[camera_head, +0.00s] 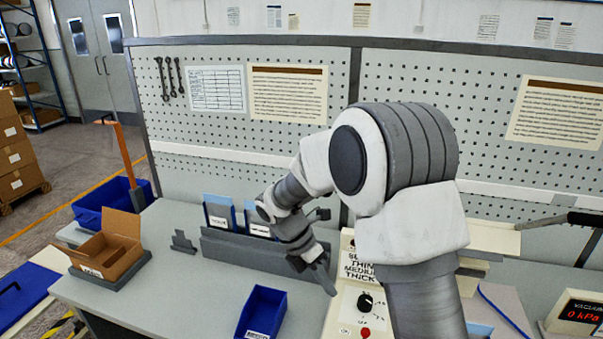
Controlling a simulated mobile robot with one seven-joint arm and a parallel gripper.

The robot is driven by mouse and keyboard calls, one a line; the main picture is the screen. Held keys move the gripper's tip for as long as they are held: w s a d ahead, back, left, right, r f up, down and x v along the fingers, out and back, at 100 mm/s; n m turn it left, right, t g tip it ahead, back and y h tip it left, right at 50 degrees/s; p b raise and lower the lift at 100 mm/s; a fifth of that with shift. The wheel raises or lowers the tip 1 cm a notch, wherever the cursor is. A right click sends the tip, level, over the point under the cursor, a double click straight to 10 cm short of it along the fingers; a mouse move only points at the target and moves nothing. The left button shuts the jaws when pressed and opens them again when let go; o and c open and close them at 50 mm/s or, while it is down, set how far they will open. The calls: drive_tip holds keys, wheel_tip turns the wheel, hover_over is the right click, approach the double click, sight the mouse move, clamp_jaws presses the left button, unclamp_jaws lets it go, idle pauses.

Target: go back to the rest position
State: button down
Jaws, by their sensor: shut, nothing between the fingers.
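My gripper (322,276) is at the end of my arm, in the middle of the view. It points down and to the right, above the bench between the grey rack (225,249) and the control panel (342,322). Its fingers are shut with nothing seen between them. My arm comes up from the lower right and hides part of the panel and the bench behind it.
A blue bin (262,312) stands on the bench (190,290) below my gripper. Blue-backed cards (219,213) stand in the rack. An open cardboard box (108,256) is at the left. A vacuum display (579,313) is at the far right. A pegboard (300,150) closes the back.

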drive_tip(key=s+d+r+m+t+y+b, duration=0.25)
drive_tip(key=s+d+r+m, duration=0.25)
drive_tip(key=s+r+m, duration=0.55)
drive_tip(key=s+r+m+t+y, duration=0.1)
drive_tip(key=s+r+m+t, duration=0.1)
drive_tip(key=s+m, duration=0.3)
drive_tip(key=s+d+r+m+t+y, duration=0.1)
drive_tip(key=s+r+m+t+y, duration=0.1)
drive_tip(key=s+m, duration=0.3)
drive_tip(key=m, duration=0.4)
drive_tip(key=shift+s+d+r+m, duration=0.2)
drive_tip(key=shift+d+r+m, duration=0.05)
drive_tip(key=shift+r+m, duration=0.15)
drive_tip(key=shift+d+t, duration=0.1)
drive_tip(key=shift+t, duration=0.15)
